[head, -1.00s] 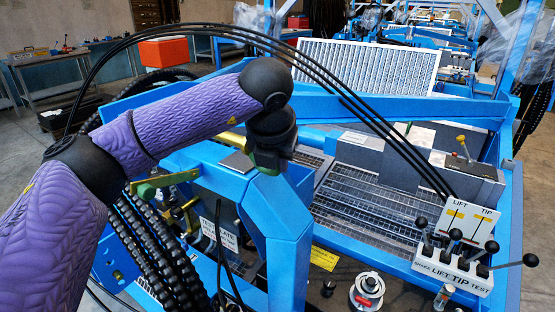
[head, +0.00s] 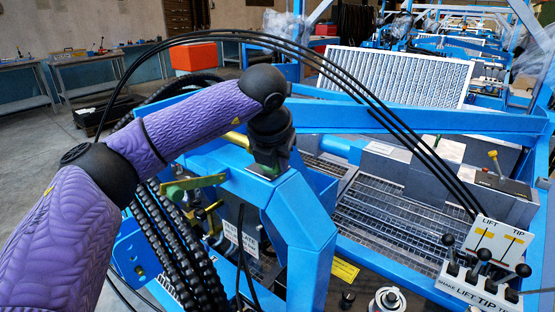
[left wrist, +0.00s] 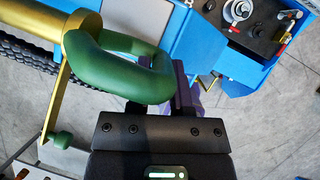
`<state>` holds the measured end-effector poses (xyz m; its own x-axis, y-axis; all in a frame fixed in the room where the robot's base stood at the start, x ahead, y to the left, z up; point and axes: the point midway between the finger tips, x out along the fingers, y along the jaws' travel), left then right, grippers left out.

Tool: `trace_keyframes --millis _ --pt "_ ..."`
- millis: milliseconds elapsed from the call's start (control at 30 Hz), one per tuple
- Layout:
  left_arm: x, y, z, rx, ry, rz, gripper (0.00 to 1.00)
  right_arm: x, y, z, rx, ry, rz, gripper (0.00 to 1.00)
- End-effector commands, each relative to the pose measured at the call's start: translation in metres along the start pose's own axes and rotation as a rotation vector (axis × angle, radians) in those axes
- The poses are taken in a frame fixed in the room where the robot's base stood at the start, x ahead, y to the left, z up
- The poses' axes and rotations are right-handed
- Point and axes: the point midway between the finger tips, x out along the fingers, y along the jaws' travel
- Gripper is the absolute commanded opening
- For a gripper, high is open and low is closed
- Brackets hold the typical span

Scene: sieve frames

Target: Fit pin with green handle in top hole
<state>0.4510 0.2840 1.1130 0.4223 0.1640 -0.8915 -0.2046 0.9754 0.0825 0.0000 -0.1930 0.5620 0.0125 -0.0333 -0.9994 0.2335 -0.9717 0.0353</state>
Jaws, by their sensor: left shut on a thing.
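The green loop handle (left wrist: 95,85) fills the upper middle of the left wrist view. It joins a gold pin (left wrist: 83,40) with a flat gold plate (left wrist: 56,95) and a small green knob (left wrist: 62,139). My left gripper (left wrist: 158,92) is shut on the green handle; the handle partly covers one finger. In the head view my left gripper (head: 268,165) is small and dark behind the blue post, and a gold rod (head: 237,139) shows just left of it. The top hole cannot be made out. My right gripper is not in view.
A blue frame post (head: 300,235) stands close by my left gripper. Black ribbed hoses (head: 175,235) hang left of it, near a gold bracket with a green knob (head: 197,186). Thin black hoses arch overhead to a lever panel (head: 482,275). A grated bed (head: 385,225) lies right.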

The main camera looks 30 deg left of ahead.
Motion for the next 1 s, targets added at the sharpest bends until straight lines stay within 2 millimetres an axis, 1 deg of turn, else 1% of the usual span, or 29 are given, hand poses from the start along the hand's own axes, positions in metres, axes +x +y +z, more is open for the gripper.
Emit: trace_keyframes --millis 667,1000 --pt "-0.002 0.0002 -0.0001 -0.003 -0.005 0.003 0.0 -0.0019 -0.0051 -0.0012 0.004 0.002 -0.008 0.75" --pt "-0.0018 0.0002 0.0003 -0.003 -0.005 0.003 0.0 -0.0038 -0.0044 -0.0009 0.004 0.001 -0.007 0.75"
